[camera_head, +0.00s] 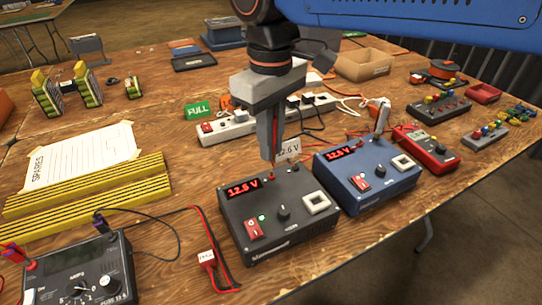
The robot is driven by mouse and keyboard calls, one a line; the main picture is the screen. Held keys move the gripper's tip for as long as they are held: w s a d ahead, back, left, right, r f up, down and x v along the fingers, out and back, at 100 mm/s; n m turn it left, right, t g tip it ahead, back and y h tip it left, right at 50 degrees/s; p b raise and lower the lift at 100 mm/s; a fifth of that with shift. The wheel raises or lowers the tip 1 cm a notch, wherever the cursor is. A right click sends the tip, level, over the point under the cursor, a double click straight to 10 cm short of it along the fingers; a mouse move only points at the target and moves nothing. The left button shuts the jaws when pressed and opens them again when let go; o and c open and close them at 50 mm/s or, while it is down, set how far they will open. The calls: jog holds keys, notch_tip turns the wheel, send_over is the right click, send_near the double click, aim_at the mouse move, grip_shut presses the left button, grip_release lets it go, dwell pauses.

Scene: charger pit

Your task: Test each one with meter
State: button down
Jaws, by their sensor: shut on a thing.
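My gripper (271,148) points down over the back of a dark grey charger (290,242). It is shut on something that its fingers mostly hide. A small white tag (289,151) reading about 12.6 V shows beside the fingertips; I cannot tell whether it is held. The grey charger has a red 12.6 V display, and a blue charger (374,203) at its right has a lit display too. A red multimeter (424,148) lies right of the blue charger. A black dial unit (75,282) with red and black leads stands at the front left.
A white power strip (240,128) with plugs and cables lies behind the chargers. Yellow striped strips (90,200) and a SPARES sheet (80,158) are at left. The front right table is bare.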

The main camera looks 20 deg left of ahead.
notch_tip(320, 180, up, 4)
jog(key=shift+w+r, duration=0.2)
jog(key=shift+r, duration=0.05)
jog(key=w+d+m, duration=0.2)
jog(key=w+d, duration=0.3)
jog(key=w, duration=0.1)
jog(key=w+d+f+m, duration=0.1)
jog(key=w+d+m, duration=0.1)
jog(key=w+d, duration=0.3)
jog(key=w+d+f+m, duration=0.1)
jog(key=w+d+m, duration=0.1)
jog(key=w+d, duration=0.3)
jog(key=shift+w, duration=1.25)
jog(key=shift+f, duration=2.9)
jog(key=shift+f, duration=0.9)
